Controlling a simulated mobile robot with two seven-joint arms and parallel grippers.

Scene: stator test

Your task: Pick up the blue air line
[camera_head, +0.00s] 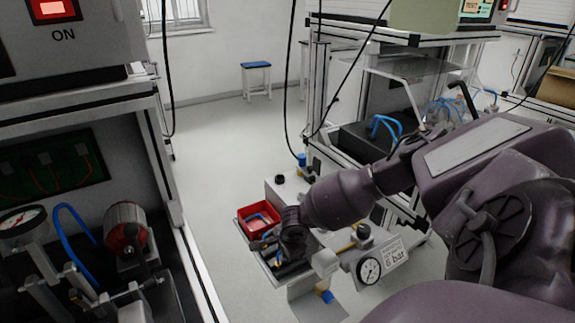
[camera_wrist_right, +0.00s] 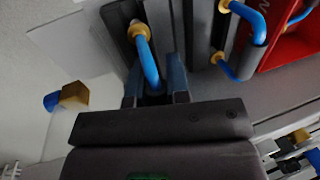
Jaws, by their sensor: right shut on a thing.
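A blue air line (camera_wrist_right: 147,60) with a brass fitting at its upper end shows in the right wrist view. My right gripper (camera_wrist_right: 158,82) is shut on this line, with a finger on either side of it. In the head view my right gripper (camera_head: 272,246) is low over the tray beside the red bin, and the line in it is too small to make out. The line's lower end is hidden by the gripper. My left gripper is in neither view.
A red bin (camera_head: 243,212) stands beside the gripper. More blue tubes with brass fittings (camera_wrist_right: 251,20) lie near it. A pressure gauge (camera_head: 369,270) with a "6 bar" sign is to the right. A bench with a motor (camera_head: 125,228) is at left; open floor lies between.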

